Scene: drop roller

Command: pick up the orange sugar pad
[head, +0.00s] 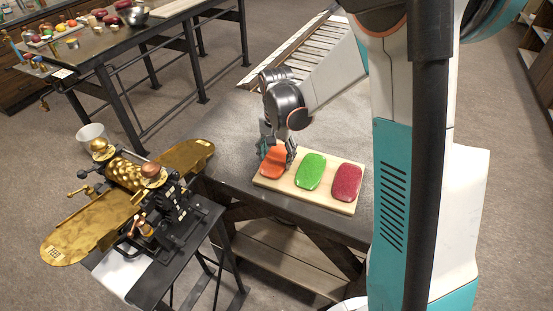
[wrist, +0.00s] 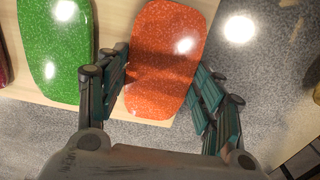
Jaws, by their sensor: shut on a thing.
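The orange sugar pad (head: 273,163) lies at the left end of a light wooden board (head: 328,204) on a dark table. In the wrist view the orange pad (wrist: 165,60) is a glossy, speckled, rounded slab between the two fingers. My gripper (head: 277,154) reaches down over it from above and is shut on its sides. In the wrist view my gripper (wrist: 160,92) has one finger at each long edge of the pad. Whether the pad is lifted off the board cannot be told.
A green pad (head: 310,171) and a red pad (head: 346,182) lie to the right on the board. A brass roller machine (head: 125,175) stands on a stand at the left. A white slatted rack (head: 308,50) is behind. A far table (head: 110,42) holds bowls and food.

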